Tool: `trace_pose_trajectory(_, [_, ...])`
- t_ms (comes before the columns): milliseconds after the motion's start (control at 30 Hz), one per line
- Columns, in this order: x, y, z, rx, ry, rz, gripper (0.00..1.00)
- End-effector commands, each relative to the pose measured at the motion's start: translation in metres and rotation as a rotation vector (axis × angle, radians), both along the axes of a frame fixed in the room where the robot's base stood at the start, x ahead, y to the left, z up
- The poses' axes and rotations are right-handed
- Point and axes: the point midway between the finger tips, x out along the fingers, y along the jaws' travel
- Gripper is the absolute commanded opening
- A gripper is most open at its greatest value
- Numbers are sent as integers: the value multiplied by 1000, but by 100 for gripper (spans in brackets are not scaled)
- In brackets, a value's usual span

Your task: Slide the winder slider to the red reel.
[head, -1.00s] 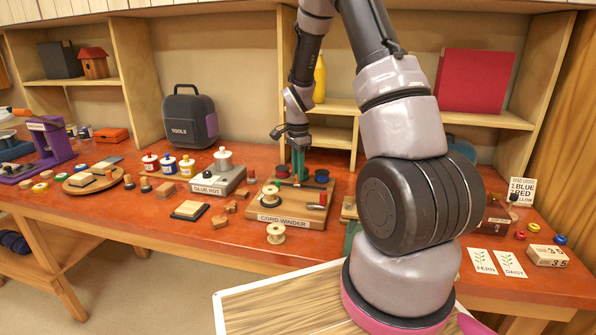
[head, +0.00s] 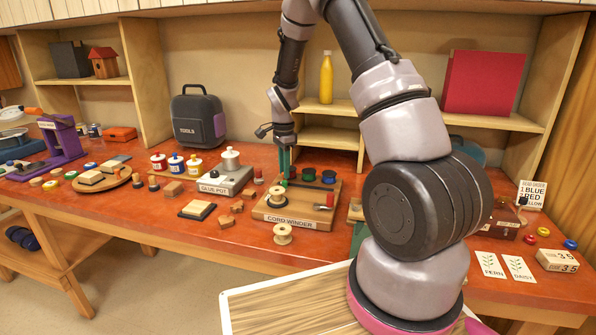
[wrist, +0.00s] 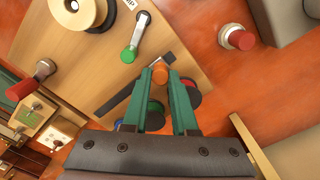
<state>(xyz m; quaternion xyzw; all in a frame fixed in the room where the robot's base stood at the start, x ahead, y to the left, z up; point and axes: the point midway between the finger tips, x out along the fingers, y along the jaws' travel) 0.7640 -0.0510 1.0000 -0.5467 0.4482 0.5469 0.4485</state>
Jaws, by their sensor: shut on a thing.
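The cord winder (head: 296,219) is a wooden board on the bench, with red (head: 291,172), green (head: 308,174) and blue (head: 328,177) reels along its back. In the wrist view, the red reel (wrist: 190,93) is right of the green reel (wrist: 154,117); the blue reel is mostly hidden. My gripper (wrist: 168,76) is shut on the slider's round orange-brown knob (wrist: 159,72), at the dark slot near its upper-right end. The knob is closer to the red reel than to the green one. In the head view, my gripper (head: 285,168) is at the board's left back, beside the red reel.
A cream spool (head: 277,197) sits on the winder and another (head: 283,234) stands before it. The glue pot (head: 228,178) is to the left. A green-handled lever (wrist: 134,42) is near the slot. A red-topped piece (wrist: 238,38) stands off the board.

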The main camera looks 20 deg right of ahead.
Motion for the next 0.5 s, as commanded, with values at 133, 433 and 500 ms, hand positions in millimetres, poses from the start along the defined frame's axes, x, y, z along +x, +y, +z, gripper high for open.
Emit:
trace_pose_trajectory(133, [4,4,1,-1,-3,-1,0])
trace_pose_trajectory(433, [5,5,1,0,-5,1,57])
trace_pose_trajectory(500, [4,5,1,0,-4,1,57])
